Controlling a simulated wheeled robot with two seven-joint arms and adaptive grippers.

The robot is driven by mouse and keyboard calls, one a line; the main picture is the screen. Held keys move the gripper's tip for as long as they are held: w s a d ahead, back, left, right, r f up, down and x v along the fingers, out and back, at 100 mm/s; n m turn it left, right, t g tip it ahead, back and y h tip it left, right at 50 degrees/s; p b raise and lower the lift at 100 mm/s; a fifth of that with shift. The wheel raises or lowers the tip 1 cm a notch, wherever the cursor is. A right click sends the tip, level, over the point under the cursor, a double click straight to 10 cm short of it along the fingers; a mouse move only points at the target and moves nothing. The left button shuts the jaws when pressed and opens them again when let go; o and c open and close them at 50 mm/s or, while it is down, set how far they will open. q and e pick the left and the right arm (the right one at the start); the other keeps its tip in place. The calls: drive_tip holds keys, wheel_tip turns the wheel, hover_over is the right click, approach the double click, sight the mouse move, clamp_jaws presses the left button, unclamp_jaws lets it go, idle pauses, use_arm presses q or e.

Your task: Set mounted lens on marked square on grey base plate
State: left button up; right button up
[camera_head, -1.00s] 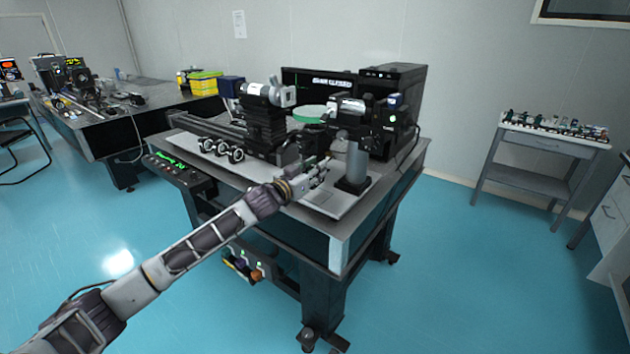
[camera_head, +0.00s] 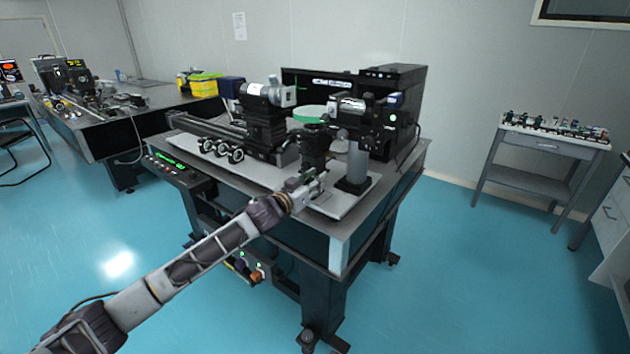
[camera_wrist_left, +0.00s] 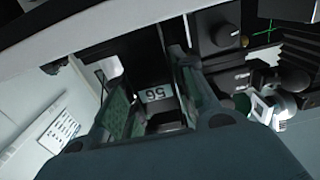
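My left gripper (camera_head: 318,176) is over the front part of the grey base plate (camera_head: 338,205), left of a grey post on a black foot (camera_head: 356,168). In the left wrist view its two fingers (camera_wrist_left: 150,85) stand apart, with a small pale label (camera_wrist_left: 156,93) and dark surfaces showing between them. I see no lens clearly gripped there. Several round black-rimmed mounted lenses (camera_head: 222,150) stand in a row at the plate's left. Which lens the task means is unclear. The marked square is not clearly visible; the arm may cover it. My right gripper is not in view.
A dark column (camera_head: 315,148) rises just behind the gripper. A black stage (camera_head: 266,130) with a horizontal tube and a black box (camera_head: 400,105) crowd the back. A control panel (camera_head: 172,170) hangs at the table's left edge. The plate's front strip looks clear.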

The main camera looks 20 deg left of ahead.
use_arm(q)
drive_tip(key=o, duration=0.3)
drive_tip(key=shift+r, duration=0.15)
drive_tip(key=shift+v, duration=5.95)
